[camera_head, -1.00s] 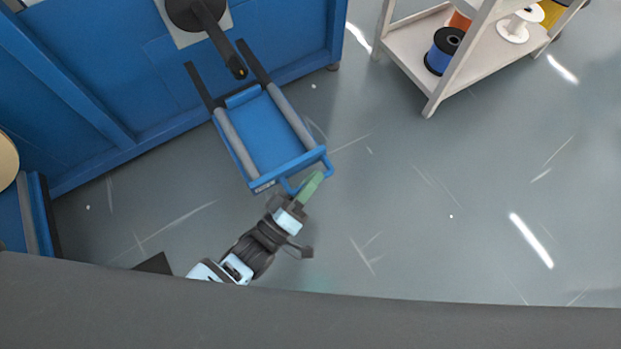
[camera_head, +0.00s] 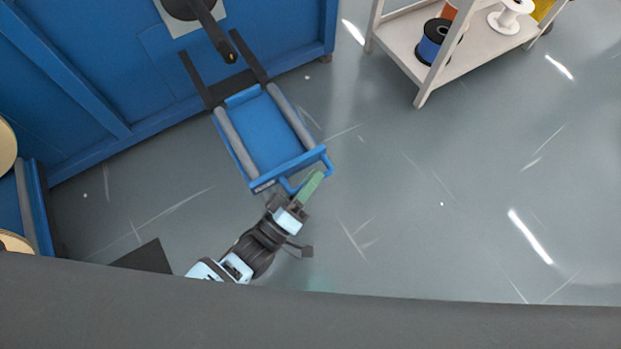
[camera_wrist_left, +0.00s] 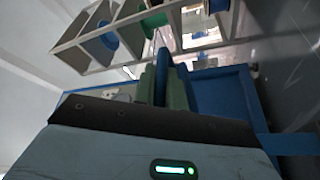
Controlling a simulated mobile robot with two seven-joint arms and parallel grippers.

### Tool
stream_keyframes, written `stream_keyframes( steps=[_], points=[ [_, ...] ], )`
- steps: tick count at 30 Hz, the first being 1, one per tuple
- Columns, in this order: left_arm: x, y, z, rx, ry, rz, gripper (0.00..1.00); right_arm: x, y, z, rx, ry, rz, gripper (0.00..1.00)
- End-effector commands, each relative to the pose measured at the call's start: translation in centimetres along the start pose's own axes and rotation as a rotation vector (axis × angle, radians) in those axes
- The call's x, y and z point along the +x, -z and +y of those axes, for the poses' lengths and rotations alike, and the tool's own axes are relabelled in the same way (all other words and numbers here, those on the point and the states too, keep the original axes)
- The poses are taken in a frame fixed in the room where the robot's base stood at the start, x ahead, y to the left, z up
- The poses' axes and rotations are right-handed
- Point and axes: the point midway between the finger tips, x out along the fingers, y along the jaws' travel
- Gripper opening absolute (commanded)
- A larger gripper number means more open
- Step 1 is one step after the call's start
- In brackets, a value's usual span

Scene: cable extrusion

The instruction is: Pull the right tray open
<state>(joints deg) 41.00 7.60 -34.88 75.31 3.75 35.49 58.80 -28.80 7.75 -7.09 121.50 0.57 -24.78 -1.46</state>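The right tray (camera_head: 262,135) is a blue tray with grey side rollers, standing well out from the blue machine (camera_head: 160,65) on two dark rails (camera_head: 248,57). Its handle (camera_head: 313,177) is on the near edge. My left gripper (camera_head: 313,185), with green fingers, is at that handle. In the left wrist view the green fingers (camera_wrist_left: 162,88) stand on both sides of the blue handle bar (camera_wrist_left: 161,66) and look closed on it. The tray also shows in that view (camera_wrist_left: 220,95). My right gripper is in neither view.
A pale shelf rack (camera_head: 400,45) with a blue spool (camera_head: 431,42) and a white spool (camera_head: 510,16) stands at the upper right. Another blue tray (camera_head: 32,195) is at the far left. The grey floor (camera_head: 430,210) right of the tray is clear.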

Motion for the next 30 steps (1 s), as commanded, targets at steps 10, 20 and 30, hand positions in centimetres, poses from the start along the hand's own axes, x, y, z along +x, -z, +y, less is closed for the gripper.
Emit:
stream_keyframes(
  steps=[10,20,30],
  points=[
    [0.0,0.0,-0.1,0.000,0.002,0.000,0.34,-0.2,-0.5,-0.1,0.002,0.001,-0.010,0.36],
    [-2.2,0.1,0.0,0.000,0.004,-0.002,0.34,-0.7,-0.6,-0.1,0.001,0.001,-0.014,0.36],
    [-7.0,0.1,0.0,0.000,0.003,-0.001,0.34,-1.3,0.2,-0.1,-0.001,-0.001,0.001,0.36]
  ],
)
